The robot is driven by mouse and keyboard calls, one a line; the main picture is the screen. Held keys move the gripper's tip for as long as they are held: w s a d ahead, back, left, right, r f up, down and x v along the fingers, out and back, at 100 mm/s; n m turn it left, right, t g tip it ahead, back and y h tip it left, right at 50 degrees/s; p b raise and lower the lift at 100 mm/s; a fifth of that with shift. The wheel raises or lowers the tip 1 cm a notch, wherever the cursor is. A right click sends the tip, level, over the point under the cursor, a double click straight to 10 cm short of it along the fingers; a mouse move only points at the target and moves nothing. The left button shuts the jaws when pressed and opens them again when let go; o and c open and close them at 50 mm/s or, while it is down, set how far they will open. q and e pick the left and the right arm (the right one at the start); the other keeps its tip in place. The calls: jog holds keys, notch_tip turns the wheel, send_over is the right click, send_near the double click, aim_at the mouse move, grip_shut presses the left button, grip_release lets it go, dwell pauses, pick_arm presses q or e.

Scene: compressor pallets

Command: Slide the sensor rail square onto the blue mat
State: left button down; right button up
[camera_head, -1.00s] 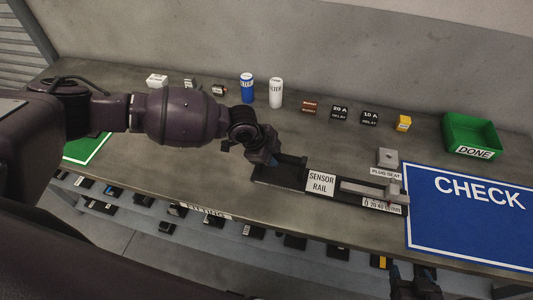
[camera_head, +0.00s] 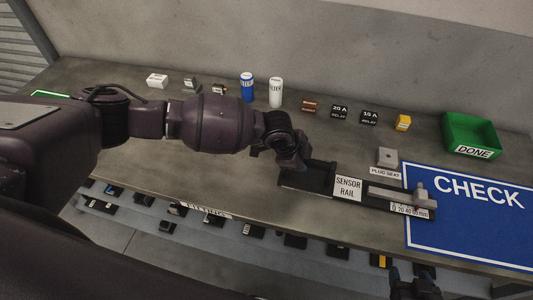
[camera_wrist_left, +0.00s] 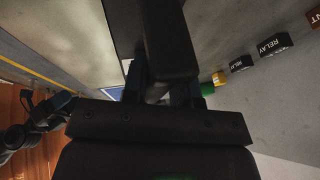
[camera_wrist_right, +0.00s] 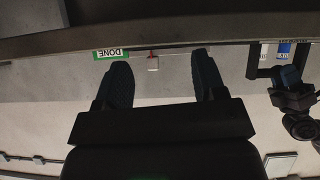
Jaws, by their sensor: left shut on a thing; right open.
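The sensor rail (camera_head: 348,187) is a long dark bar with a white label, a grey slider and a scale at its right end. It lies on the table, and its right end overlaps the left edge of the blue CHECK mat (camera_head: 470,240). My left gripper (camera_head: 296,172) is shut on the rail's left end; the left wrist view shows the fingers (camera_wrist_left: 167,90) closed about a dark part of it. My right gripper (camera_head: 415,284) is in front of the table's front edge, open and empty; its spread fingers (camera_wrist_right: 160,80) show in the right wrist view.
A plug seat block (camera_head: 387,157) stands just behind the rail, near the mat's left edge. A green DONE bin (camera_head: 470,135) is behind the mat. Relays, a yellow part (camera_head: 403,122) and two cans (camera_head: 276,92) line the back. Small parts lie on a lower shelf in front.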

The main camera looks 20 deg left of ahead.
aim_at(324, 164)
pick_arm(q)
jog(key=shift+d+f, duration=0.15)
jog(key=shift+d, duration=2.3)
jog(key=shift+d+b, duration=0.35)
jog(key=shift+d, duration=0.65)
jog(key=shift+d+f+b, duration=0.1)
jog(key=shift+d+b, duration=0.2)
jog(key=shift+d, duration=1.35)
jog(key=shift+d+b, duration=0.35)
jog(key=shift+d, duration=1.45)
pick_arm(e)
jog(key=shift+w+a+f, duration=0.1)
jog(key=shift+w+f, duration=0.1)
jog(key=shift+f, duration=0.25)
jog(key=shift+w+f, duration=0.2)
jog(key=shift+f, duration=0.25)
pick_arm(q)
jog(key=shift+f, duration=0.1)
pick_arm(e)
jog(key=shift+s, duration=0.1)
